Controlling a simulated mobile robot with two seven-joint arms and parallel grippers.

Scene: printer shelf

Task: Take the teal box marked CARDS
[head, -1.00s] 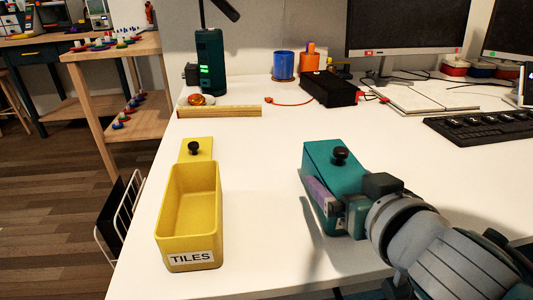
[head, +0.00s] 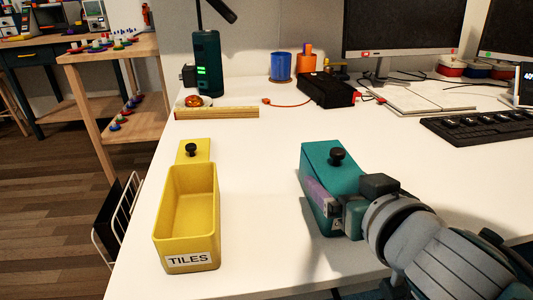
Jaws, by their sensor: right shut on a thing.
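A teal box (head: 318,163) with a teal lid and a black knob stands on the white table right of centre in the head view. Its front face, where a label could be, is hidden by my right gripper (head: 328,212). My right gripper is shut on the teal box at its near end. A yellow open box (head: 187,213) marked TILES stands to the left, empty, with a yellow lid part with a black knob behind it. My left gripper is not in view.
A wooden strip (head: 217,112), a black box (head: 327,90), a blue cup (head: 281,66) and a keyboard (head: 483,129) lie farther back. The table between the yellow and teal boxes is clear. The table's left edge runs beside the yellow box.

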